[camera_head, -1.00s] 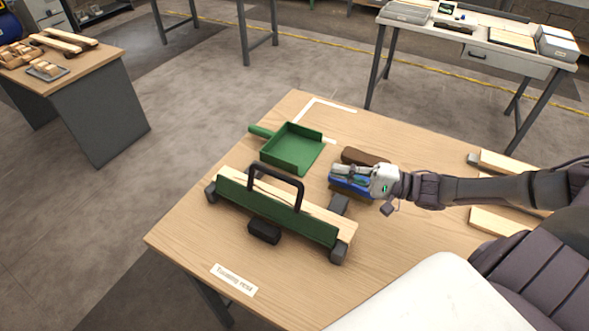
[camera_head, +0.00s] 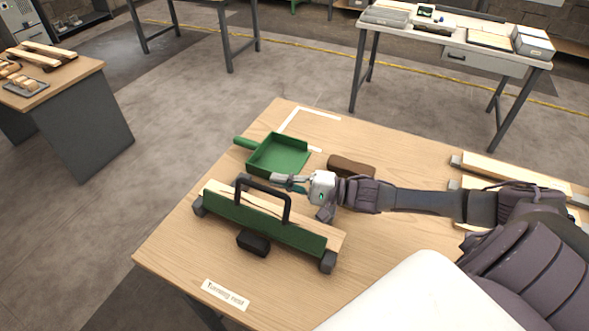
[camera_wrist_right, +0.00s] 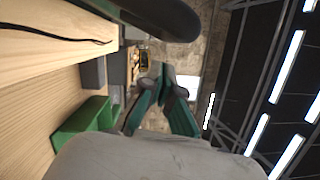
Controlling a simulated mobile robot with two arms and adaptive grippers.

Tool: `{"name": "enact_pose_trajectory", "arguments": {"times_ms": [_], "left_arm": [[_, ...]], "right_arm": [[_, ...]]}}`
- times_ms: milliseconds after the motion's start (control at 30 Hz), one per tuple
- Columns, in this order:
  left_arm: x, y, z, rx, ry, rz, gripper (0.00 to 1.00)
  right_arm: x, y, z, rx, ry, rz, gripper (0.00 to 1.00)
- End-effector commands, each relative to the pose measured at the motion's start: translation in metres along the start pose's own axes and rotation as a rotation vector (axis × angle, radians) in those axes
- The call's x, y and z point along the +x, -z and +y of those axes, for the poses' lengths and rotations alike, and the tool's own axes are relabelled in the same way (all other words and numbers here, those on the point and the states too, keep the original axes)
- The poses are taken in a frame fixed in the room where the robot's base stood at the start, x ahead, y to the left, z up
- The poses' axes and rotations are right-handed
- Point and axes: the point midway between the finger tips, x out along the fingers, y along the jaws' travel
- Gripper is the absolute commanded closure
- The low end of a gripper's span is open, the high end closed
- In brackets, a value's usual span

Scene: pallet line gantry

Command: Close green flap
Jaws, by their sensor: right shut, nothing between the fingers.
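The green flap (camera_head: 262,226) is a long dark green board standing along the front of a wooden beam in a holder on the table. A black arched handle (camera_head: 264,187) rises over it. My right gripper (camera_head: 276,179) is shut and empty, just behind the top of the handle; I cannot tell whether it touches. In the right wrist view, the gripper fingers (camera_wrist_right: 162,90) come together below a dark curved bar (camera_wrist_right: 160,14), which looks like the handle. My left gripper is not in view.
A green dustpan (camera_head: 280,154) lies behind the holder, and a brown block (camera_head: 351,166) lies behind my right arm. A black block (camera_head: 253,242) sits at the flap's front. A "Turning nest" label (camera_head: 226,295) lies on the table (camera_head: 180,262). Wooden pieces (camera_head: 513,175) lie at right.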

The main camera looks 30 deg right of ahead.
Motion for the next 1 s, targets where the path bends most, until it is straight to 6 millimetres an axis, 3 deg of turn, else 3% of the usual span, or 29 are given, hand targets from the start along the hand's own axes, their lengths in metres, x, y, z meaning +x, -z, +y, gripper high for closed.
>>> {"name": "enact_pose_trajectory", "arguments": {"times_ms": [233, 1000], "left_arm": [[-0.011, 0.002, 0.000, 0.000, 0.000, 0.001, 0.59], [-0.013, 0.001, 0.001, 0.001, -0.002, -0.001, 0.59]], "right_arm": [[0.004, -0.017, -0.001, 0.001, 0.001, 0.000, 1.00], [0.003, -0.014, -0.004, -0.048, -0.011, 0.000, 1.00]]}}
